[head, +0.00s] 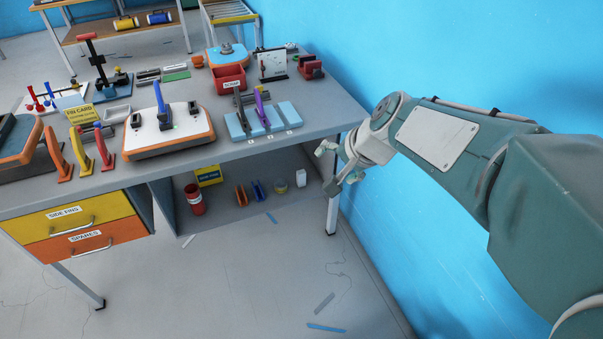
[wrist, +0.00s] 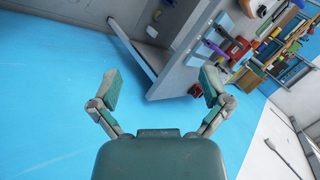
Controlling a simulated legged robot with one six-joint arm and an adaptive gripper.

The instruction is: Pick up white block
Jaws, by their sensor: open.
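A small upright white block (head: 301,178) stands on the lower shelf under the workbench, near its right end. My gripper (head: 328,168) is at the right end of the bench, to the right of the block and apart from it. In the wrist view my gripper (wrist: 160,80) has its two fingers spread wide with nothing between them. A small pale item on the shelf in the wrist view (wrist: 152,31) looks like the white block, but it is too small to be sure.
The workbench (head: 330,105) holds fins, boards and a red bin (head: 229,78). A bench leg (head: 332,215) stands just below my gripper. The lower shelf also has a red can (head: 194,199), a yellow box (head: 208,175) and spools. A blue wall is close on the right.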

